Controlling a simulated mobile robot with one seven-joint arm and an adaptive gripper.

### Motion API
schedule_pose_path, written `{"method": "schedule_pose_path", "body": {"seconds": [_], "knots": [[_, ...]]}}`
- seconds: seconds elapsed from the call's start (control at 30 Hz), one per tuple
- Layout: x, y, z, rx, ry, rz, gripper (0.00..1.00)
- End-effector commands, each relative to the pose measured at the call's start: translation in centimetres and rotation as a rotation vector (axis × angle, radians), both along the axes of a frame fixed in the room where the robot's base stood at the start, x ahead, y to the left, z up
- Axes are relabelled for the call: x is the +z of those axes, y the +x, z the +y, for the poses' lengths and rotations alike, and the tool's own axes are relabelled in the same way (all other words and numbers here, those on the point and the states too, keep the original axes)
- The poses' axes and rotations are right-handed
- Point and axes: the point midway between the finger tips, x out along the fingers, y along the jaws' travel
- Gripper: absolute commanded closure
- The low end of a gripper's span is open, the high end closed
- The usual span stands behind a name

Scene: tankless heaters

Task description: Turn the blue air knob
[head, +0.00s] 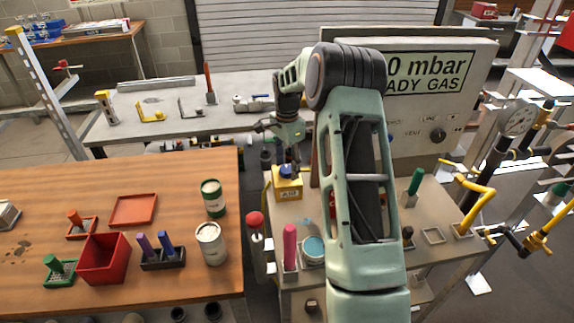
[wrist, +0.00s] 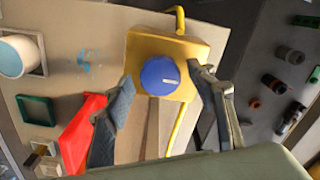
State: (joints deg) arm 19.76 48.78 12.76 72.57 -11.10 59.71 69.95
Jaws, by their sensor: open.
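The blue air knob (wrist: 160,78) is a round dial with a short white mark, set on a yellow box (wrist: 150,47). In the head view the yellow box (head: 287,187) stands on the bench below my gripper (head: 288,160), with the blue knob (head: 287,171) on its top. In the wrist view my gripper (wrist: 165,108) is open, with one finger to the left of the knob and one to the right. The fingers look apart from the knob, and nothing is held. In the head view my fingertips are small and partly hidden.
A red-topped handle (head: 255,222), a pink handle (head: 290,245) and a blue-lidded round pot (head: 313,248) stand near the yellow box. A red object (wrist: 78,130) lies beside my left finger. A large gauge panel (head: 440,90) rises behind my arm.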

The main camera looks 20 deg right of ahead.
Motion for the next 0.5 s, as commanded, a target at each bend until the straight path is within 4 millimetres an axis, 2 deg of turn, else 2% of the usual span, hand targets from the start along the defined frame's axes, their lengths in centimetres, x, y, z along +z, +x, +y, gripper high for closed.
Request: {"method": "schedule_pose_path", "body": {"seconds": [0.07,0.4,0.5], "knots": [[0.02,0.0,0.01,0.0,0.0,0.0,0.54],[0.05,0.0,0.01,0.0,0.0,0.0,0.91],[0.05,0.0,0.01,0.002,0.0,0.0,0.91]]}}
